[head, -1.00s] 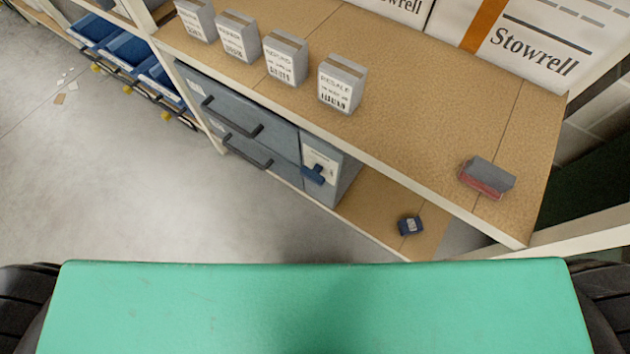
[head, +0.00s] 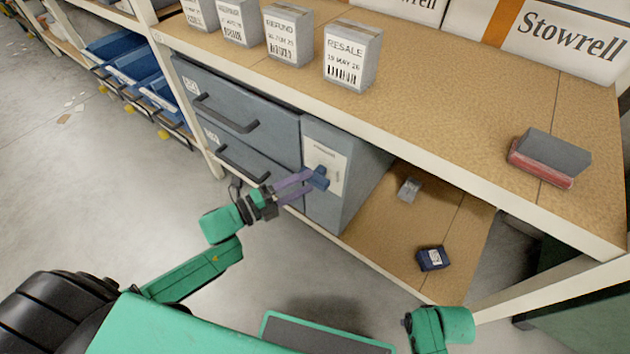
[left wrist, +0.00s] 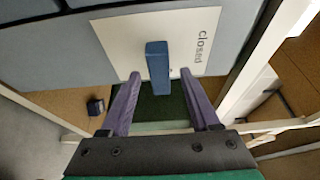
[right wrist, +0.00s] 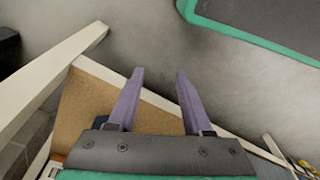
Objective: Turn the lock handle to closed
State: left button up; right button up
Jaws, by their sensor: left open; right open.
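The blue lock handle (head: 317,178) sits on a pale label plate (head: 324,152) on the right side of the grey drawer cabinet (head: 365,165). My left gripper (head: 304,184) is at the handle, with its purple fingers pointing at it. In the left wrist view the handle (left wrist: 158,66) stands between the two open fingers (left wrist: 158,88), with a gap on each side, and the word "closed" shows beside it on the plate (left wrist: 120,35). My right gripper (right wrist: 159,85) is open and empty, over the floor near the shelf edge. In the head view its fingers are hidden.
Boxes (head: 352,55) and a red-grey block (head: 548,158) stand on the upper shelf (head: 440,110). A dark blue box (head: 432,258) and a small grey box (head: 409,189) lie on the lower shelf (head: 400,235). Two drawer handles (head: 225,115) stick out left of the lock.

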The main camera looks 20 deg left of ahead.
aim_at(309, 181)
pick_arm(q)
jog(key=x, duration=0.3)
jog(key=shift+w+d, duration=0.15)
jog(key=shift+w, duration=0.05)
grip_shut()
pick_arm(e)
jog(key=shift+w+a+r, duration=0.2)
jog(key=shift+r, duration=0.4)
